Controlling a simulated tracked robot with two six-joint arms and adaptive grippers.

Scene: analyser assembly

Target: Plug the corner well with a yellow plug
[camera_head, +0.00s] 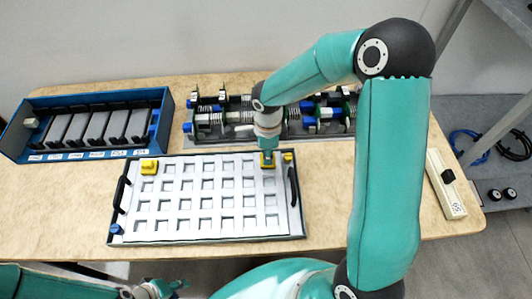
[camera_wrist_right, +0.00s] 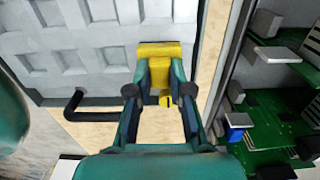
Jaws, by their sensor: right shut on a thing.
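A white tray (camera_head: 188,239) with a grid of square wells lies on the table. One yellow plug (camera_head: 149,166) sits at its far left corner well. My right gripper (camera_head: 267,155) points down at the far right corner well, shut on a second yellow plug (camera_head: 267,162). In the right wrist view the plug (camera_wrist_right: 160,54) is between the fingertips (camera_wrist_right: 158,75), at the edge of the well grid; I cannot tell how deep it sits. My left gripper (camera_head: 160,288) is low at the bottom edge, away from the tray; its fingers are too small to read.
A small yellow piece (camera_head: 288,156) marks the tray's far right corner, a blue one (camera_head: 116,229) the near left. Black handles (camera_head: 293,187) rise at the sides. Behind stand a blue bin (camera_head: 160,100) and a mechanical assembly (camera_head: 215,122). A pale box (camera_head: 445,185) lies right.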

